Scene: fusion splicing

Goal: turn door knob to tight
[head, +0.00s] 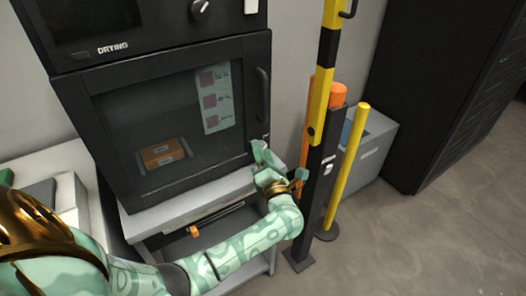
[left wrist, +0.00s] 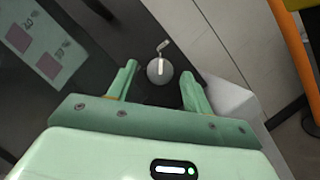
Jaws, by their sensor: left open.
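The door knob (left wrist: 158,72) is a round grey knob with a white line on its face, on the dark oven door; a small pale mark (left wrist: 163,46) sits just above it in the left wrist view. My left gripper (left wrist: 160,82) is open, with one finger on each side of the knob near the fingertips. I cannot tell whether the fingers touch it. In the head view my left gripper (head: 261,155) is at the lower right edge of the oven door (head: 170,120), and the knob is mostly hidden there. My right gripper is not in view.
A vertical door handle (head: 262,92) stands above my left gripper. A yellow and black post (head: 322,80) and a yellow pole (head: 346,165) stand close to its right. An orange box (head: 162,152) shows behind the door glass. The floor (head: 425,245) at right is clear.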

